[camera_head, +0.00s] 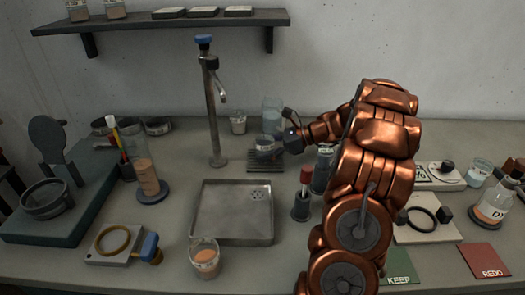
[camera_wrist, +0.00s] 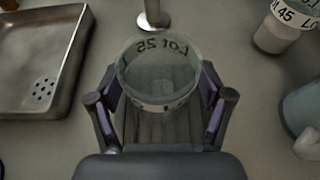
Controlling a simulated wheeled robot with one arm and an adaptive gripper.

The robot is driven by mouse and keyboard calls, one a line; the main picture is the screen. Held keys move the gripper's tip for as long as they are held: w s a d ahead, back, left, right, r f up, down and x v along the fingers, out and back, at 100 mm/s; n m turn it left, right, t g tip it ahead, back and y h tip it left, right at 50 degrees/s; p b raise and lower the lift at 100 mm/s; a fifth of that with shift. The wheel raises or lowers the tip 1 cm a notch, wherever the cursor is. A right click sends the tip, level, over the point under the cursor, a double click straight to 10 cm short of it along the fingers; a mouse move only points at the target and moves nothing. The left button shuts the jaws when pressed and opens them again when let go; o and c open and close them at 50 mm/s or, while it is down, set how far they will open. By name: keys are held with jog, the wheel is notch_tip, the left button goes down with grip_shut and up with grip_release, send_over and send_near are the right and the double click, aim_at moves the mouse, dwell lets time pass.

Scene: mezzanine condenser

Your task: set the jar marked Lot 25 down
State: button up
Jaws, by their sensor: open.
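The clear jar marked Lot 25 (camera_wrist: 158,72) stands between the fingers of my gripper (camera_wrist: 160,103) in the wrist view. Its lettering reads reversed through the glass. The fingers are open, one on each side of the jar; whether either touches it is hard to tell. The jar (camera_head: 265,142) is small in the head view, on a dark ribbed mat (camera_head: 262,167) behind the sink tray. My gripper (camera_head: 275,150) reaches it from the right, and my arm hides part of the bench.
A jar marked with 45 (camera_wrist: 283,28) stands nearby. The tap (camera_head: 212,110) and metal sink tray (camera_head: 206,212) lie left, and a red-topped vial (camera_head: 304,190) is in front on the right.

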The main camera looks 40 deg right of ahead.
jog(key=b+v, duration=0.1)
jog(key=v, duration=1.1)
jog(key=shift+w+a, duration=0.1)
jog(key=shift+a, duration=0.05)
